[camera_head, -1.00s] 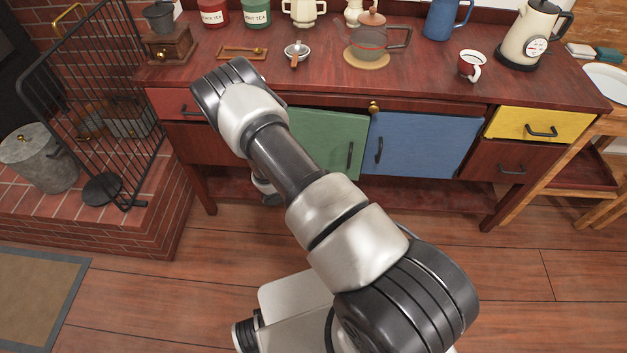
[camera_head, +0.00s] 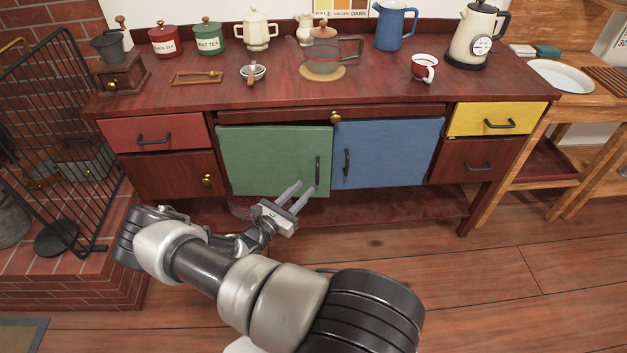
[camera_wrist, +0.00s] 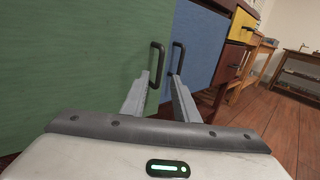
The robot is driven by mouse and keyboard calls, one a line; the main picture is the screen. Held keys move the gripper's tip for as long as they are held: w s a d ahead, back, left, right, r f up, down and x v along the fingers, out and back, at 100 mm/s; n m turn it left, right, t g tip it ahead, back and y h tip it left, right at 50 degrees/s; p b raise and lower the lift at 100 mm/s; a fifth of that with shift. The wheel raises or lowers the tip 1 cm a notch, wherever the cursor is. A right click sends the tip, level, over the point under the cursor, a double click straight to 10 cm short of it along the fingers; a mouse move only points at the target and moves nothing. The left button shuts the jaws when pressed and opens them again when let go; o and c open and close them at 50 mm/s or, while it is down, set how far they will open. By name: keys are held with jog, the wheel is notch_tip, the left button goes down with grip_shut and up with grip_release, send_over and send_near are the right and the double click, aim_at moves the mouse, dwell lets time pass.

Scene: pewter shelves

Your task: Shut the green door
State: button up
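The green door (camera_head: 270,158) is the left of two doors in the red cabinet. It stands slightly ajar, its lower free edge a little proud of the blue door. Its dark upright handle (camera_head: 317,170) is near its right edge and also shows in the wrist view (camera_wrist: 153,62). My gripper (camera_head: 305,187) is open and empty, just below and in front of this handle. In the wrist view its fingers (camera_wrist: 158,78) point at the handle's lower part, which appears between the tips. I cannot tell whether they touch it.
The blue door (camera_head: 390,152) with its own handle (camera_head: 347,162) is close on the right. A red drawer (camera_head: 155,134) and a yellow drawer (camera_head: 495,119) flank the doors. A black fire screen (camera_head: 60,140) stands left. The floor at right (camera_head: 520,260) is clear.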

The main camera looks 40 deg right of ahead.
aim_at(314, 178)
jog(key=b+x, duration=0.1)
jog(key=x, duration=0.6)
grip_shut()
